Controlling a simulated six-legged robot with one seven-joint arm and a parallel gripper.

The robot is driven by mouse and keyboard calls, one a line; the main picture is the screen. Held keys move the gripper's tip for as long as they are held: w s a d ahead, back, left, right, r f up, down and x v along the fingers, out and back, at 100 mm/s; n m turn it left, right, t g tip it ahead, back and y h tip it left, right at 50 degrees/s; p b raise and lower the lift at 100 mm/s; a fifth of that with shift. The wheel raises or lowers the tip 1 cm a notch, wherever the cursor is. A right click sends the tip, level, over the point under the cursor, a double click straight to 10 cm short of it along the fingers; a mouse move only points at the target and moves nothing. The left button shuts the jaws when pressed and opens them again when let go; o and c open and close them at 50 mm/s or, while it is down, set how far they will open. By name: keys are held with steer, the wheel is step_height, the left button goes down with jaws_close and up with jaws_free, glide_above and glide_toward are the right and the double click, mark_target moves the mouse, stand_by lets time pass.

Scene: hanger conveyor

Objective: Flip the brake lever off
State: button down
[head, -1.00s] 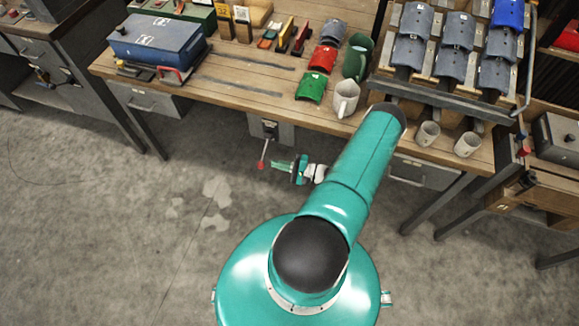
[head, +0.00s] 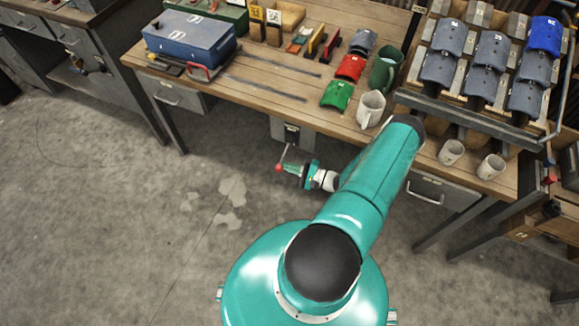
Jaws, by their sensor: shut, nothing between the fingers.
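The brake lever (head: 284,155) is a thin rod with a red knob (head: 279,168) at its lower end. It hangs down, slanting slightly left, from a grey box (head: 291,131) under the front edge of the workbench. My gripper (head: 286,168), teal, points left at knob height, just right of the red knob. Its tips appear to meet or overlap the knob and lower rod; I cannot tell if they touch. The gripper is shut and holds nothing.
The wooden workbench (head: 262,88) carries a blue toolbox (head: 190,38), red and green curved parts, mugs (head: 371,108) and a rack of grey parts. A drawer (head: 172,95) hangs at left. The concrete floor left of my gripper is clear.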

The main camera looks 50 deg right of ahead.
steer(key=shift+a+r, duration=0.15)
steer(key=shift+r, duration=0.05)
steer(key=shift+s+a+r+m, duration=0.15)
steer(key=shift+a+r+m, duration=0.15)
steer(key=shift+r+m, duration=0.35)
steer(key=shift+s+a+r+m, duration=0.1)
steer(key=shift+a+r+m, duration=0.2)
steer(key=shift+m, duration=0.65)
step_height(320, 180, up, 7)
steer(key=m+t+h, duration=0.1)
steer(key=m, duration=0.6)
steer(key=shift+a+m, duration=0.3)
steer(key=shift+m, duration=0.1)
steer(key=shift+s+r, duration=0.1)
